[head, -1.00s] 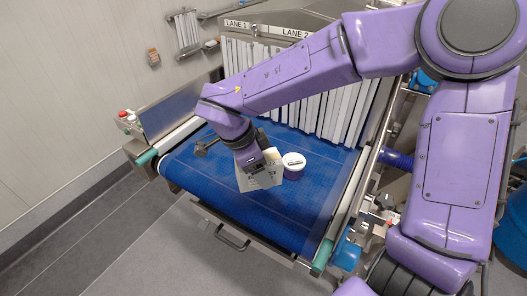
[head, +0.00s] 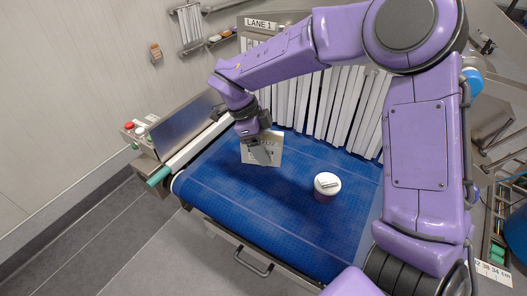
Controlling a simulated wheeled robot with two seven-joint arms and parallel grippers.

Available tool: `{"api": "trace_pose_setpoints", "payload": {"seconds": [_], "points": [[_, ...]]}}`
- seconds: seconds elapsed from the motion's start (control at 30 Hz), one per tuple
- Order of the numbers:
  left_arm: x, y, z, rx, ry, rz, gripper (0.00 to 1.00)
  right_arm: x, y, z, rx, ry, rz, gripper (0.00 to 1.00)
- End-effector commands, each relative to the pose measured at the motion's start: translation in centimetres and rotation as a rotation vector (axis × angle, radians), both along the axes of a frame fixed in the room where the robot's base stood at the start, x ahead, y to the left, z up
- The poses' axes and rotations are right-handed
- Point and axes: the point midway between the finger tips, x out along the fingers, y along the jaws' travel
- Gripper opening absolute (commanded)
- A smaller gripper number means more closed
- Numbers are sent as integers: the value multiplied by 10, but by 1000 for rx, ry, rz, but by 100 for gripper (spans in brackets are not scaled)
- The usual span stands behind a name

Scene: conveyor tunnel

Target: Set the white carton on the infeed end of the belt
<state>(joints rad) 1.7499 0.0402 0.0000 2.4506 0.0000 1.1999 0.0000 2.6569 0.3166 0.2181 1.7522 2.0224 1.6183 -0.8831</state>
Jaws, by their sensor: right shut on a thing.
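The white carton (head: 273,144), with dark print on its face, is at the blue belt (head: 250,205), towards its left side and near the strip curtain. My right gripper (head: 260,147) is shut on the carton from above and covers part of it. I cannot tell whether the carton's underside touches the belt. My left gripper is not in view.
A tub with a white lid (head: 327,182) stands on the belt to the right of the carton. White curtain strips (head: 325,105) hang across the tunnel mouth under the lane 1 sign (head: 260,23). The near part of the belt is clear.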

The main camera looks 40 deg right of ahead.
Motion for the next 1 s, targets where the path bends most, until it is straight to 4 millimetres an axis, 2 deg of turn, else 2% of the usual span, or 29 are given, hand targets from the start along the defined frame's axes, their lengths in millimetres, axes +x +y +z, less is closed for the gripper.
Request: {"api": "trace_pose_setpoints", "payload": {"seconds": [0.03,0.2,0.37,0.5,0.6,0.97,1.0], "points": [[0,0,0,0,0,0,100,13,-5,-9,-4,3,-1,13],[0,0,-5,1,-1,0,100,39,-15,-45,-2,1,2,13],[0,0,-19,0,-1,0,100,51,-19,-63,-1,-1,4,13],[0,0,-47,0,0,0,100,56,-21,-91,-3,-1,4,13],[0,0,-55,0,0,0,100,56,-21,-97,-1,-2,6,13],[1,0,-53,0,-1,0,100,55,-21,-97,3,0,5,13],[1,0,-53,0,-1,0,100,55,-21,-97,2,1,5,71]]}}
